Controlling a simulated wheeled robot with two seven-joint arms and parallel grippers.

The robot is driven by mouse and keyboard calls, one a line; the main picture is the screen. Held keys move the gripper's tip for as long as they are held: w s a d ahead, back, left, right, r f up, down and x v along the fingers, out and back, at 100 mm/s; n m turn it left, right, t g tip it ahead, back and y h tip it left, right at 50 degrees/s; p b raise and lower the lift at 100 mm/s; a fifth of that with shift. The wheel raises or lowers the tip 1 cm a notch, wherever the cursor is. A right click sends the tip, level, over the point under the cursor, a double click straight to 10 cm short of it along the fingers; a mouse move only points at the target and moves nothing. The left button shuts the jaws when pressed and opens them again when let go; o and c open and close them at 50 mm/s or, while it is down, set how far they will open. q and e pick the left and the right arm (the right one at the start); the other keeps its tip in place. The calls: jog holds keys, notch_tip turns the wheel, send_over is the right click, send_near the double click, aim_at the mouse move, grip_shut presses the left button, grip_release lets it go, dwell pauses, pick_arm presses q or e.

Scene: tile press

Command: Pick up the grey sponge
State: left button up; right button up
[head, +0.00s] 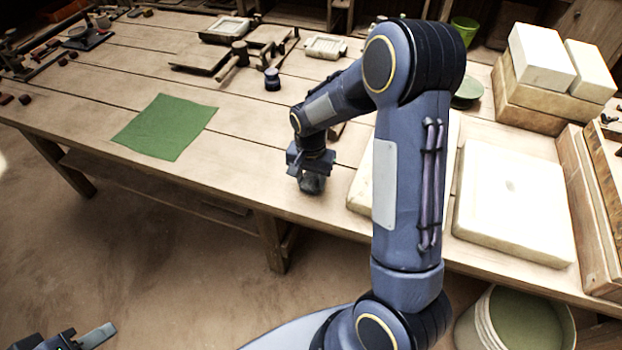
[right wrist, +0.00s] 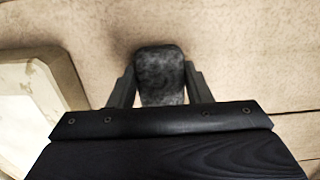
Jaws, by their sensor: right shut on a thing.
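The grey sponge (right wrist: 160,76) is dark and mottled, and sits between the two fingers of my right gripper (right wrist: 160,90) in the right wrist view. The fingers press on its two sides, and the gripper is shut on it. In the head view the sponge (head: 312,185) shows below my right gripper (head: 311,174), over the front part of the wooden table. I cannot tell whether it touches the tabletop. My left gripper (head: 88,338) is at the bottom left corner, over the floor and away from the table. It is cut off by the frame, so its opening is unclear.
A green cloth (head: 165,127) lies on the table (head: 250,160) to the left. A pale slab (head: 514,203) lies right of my arm, and another (right wrist: 30,115) shows beside the sponge. A bucket (head: 480,325) is below right.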

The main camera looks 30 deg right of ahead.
notch_tip(320, 180, up, 2)
jog(key=shift+w+r, duration=0.1)
jog(key=shift+r, duration=0.1)
jog(key=s+a+r, duration=0.7)
jog(key=s+r, duration=0.3)
jog(key=s, duration=0.2)
jog(key=shift+a+p, duration=0.15)
jog(key=shift+p, duration=0.25)
jog(key=shift+s+r, duration=0.1)
